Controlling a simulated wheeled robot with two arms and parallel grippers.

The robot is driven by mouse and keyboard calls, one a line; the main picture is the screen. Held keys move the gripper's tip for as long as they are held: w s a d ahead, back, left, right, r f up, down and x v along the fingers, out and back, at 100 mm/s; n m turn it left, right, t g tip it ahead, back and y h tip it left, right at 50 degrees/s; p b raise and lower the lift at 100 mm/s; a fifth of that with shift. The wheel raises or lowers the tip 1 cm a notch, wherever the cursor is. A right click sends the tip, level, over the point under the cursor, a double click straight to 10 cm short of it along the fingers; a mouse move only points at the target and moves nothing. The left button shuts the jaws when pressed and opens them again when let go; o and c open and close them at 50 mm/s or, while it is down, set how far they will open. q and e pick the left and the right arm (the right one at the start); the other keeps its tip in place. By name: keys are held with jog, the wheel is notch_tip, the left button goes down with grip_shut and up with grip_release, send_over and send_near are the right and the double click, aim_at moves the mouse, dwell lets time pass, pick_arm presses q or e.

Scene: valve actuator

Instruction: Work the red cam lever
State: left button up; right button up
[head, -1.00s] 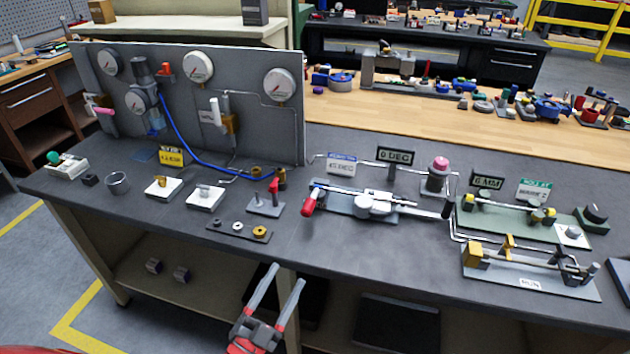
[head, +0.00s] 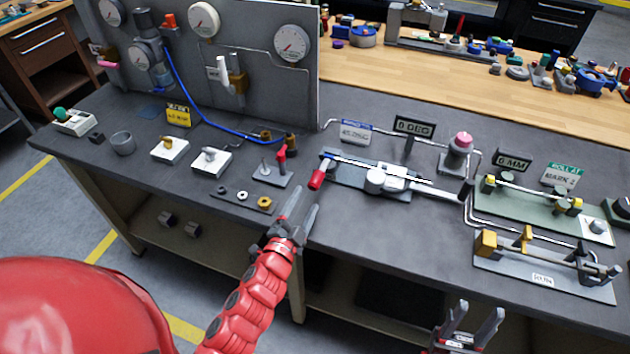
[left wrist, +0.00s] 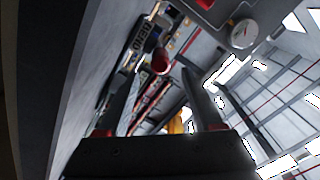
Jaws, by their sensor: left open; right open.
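A red-capped handle (head: 317,178) sticks out at the left end of the grey actuator unit (head: 375,179) under the 0 DEG sign. A second red-topped upright lever (head: 281,155) stands on a small grey plate beside it. I cannot tell for sure which is the cam lever. My left gripper (head: 306,200) is open at the bench's front edge, just below and apart from the red-capped handle. In the left wrist view a round red end (left wrist: 160,62) shows beyond and between the open fingers (left wrist: 162,78). My right gripper (head: 480,308) is open and empty in front of the bench.
A strip with small rings (head: 241,197) lies left of my left gripper. White valve blocks (head: 211,161) and a gauge panel (head: 250,85) stand further left and behind. Green and grey fixtures (head: 545,275) fill the right. The bench top between the actuator and front edge is clear.

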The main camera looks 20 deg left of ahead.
aim_at(312, 189)
pick_arm(q)
jog(key=w+p, duration=0.1)
jog(key=w, duration=0.6)
jog(key=shift+w+d, duration=0.15)
jog(key=shift+w, duration=0.1)
grip_shut()
dwell(1.1)
